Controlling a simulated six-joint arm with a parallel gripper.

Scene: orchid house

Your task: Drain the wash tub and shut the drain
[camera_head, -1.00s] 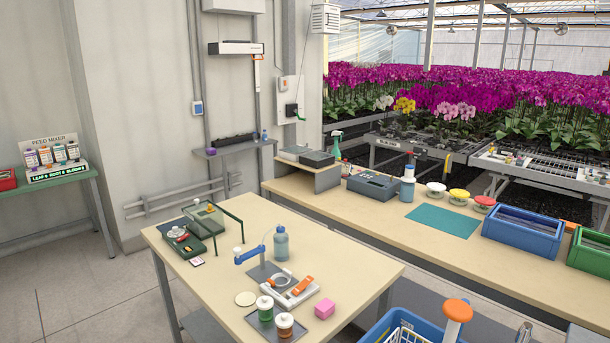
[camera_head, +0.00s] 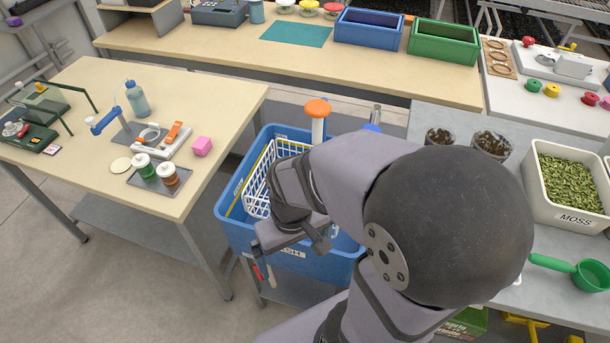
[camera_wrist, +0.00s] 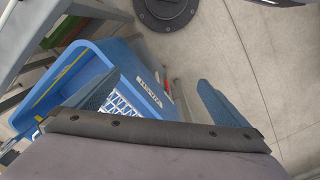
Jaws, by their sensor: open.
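The blue wash tub (camera_head: 228,228) stands between the two tables, with a white wire basket (camera_head: 256,194) inside and an orange-topped post (camera_head: 317,110) at its far side. My arm covers much of its right half, and the water level cannot be made out. A small red handle (camera_head: 257,272) shows low at the tub's front; it also appears in the wrist view (camera_wrist: 168,90), near the tub's label. My gripper (camera_wrist: 158,84) is open, with its two fingers apart and the red handle visible between them. I cannot tell whether the drain is open or shut.
The right bench (camera_head: 550,240) carries a moss bin (camera_head: 570,214) and a green scoop (camera_head: 592,275). A dark round floor piece (camera_wrist: 168,12) shows beyond the tub in the wrist view. Floor in front is clear.

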